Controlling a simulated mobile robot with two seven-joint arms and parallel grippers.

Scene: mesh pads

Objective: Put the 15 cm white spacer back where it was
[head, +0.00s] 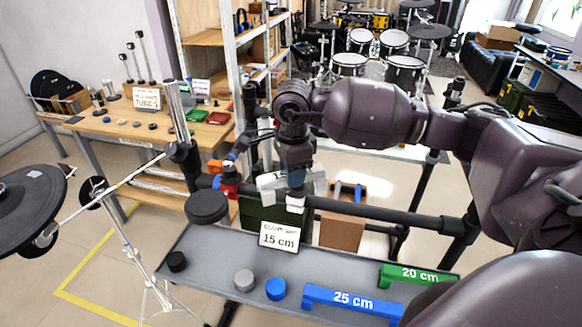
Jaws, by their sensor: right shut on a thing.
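The white spacer (270,184) is in the middle of the head view, partly covered by my right gripper (295,191). My right arm comes in from the right, and its gripper points down, shut on the spacer above the back edge of the grey tray (215,262). A white sign reading "15 cm" (279,237) stands at the tray's back edge, just below the gripper in the picture. A blue spacer marked "25 cm" (354,301) and a green spacer marked "20 cm" (417,276) are on the right part of the tray. My left gripper is not in view.
Black (176,261), grey (243,280) and blue (276,289) round pieces are on the tray. A black bar (380,215) runs behind it. A wooden table (150,125) is back left, and a cymbal stand (125,235) is at left. The tray's middle looks clear.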

